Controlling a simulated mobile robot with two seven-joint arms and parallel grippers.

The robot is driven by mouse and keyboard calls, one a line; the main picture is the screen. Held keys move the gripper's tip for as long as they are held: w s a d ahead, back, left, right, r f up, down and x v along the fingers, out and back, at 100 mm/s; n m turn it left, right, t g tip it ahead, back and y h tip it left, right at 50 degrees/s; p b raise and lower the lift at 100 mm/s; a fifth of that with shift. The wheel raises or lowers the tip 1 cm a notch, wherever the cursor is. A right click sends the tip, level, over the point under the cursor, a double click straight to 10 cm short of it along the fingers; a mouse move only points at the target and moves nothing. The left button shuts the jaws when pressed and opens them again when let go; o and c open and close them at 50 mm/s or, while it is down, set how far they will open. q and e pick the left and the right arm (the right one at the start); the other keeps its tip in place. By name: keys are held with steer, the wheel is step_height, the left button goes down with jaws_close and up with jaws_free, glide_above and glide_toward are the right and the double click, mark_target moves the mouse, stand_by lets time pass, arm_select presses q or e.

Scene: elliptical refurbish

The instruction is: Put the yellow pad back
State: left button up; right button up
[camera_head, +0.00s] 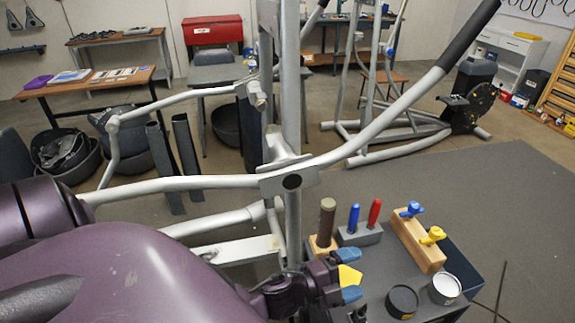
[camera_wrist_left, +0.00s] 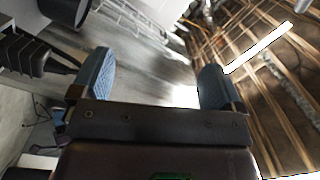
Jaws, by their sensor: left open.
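A small yellow pad (camera_head: 349,276) shows in the head view between the blue-tipped fingers of my left gripper (camera_head: 349,275), near the front of the dark cart top (camera_head: 375,262). Its lower part is hidden, and I cannot tell whether it touches a finger or lies beyond them. My left gripper is open. In the left wrist view its two blue fingers (camera_wrist_left: 157,85) stand wide apart, with no yellow seen between them. My right gripper is not in view.
A wooden block (camera_head: 417,240) with blue and yellow knobs, a grey holder (camera_head: 360,235) with blue and red handles, a brown-handled tool (camera_head: 327,222) and two round tins (camera_head: 402,301) (camera_head: 444,288) crowd the cart. The elliptical's grey bars (camera_head: 290,180) cross close behind my left arm.

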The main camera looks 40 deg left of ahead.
arm_select(q)
steer(key=s+a+f+n+g+y, duration=0.4)
steer(key=s+a+f+n+y, duration=0.4)
steer(key=n, duration=0.9)
steer(key=s+f, duration=0.2)
steer(key=s, duration=0.1)
steer(key=shift+a+f+n, duration=0.3)
steer(key=shift+f, duration=0.1)
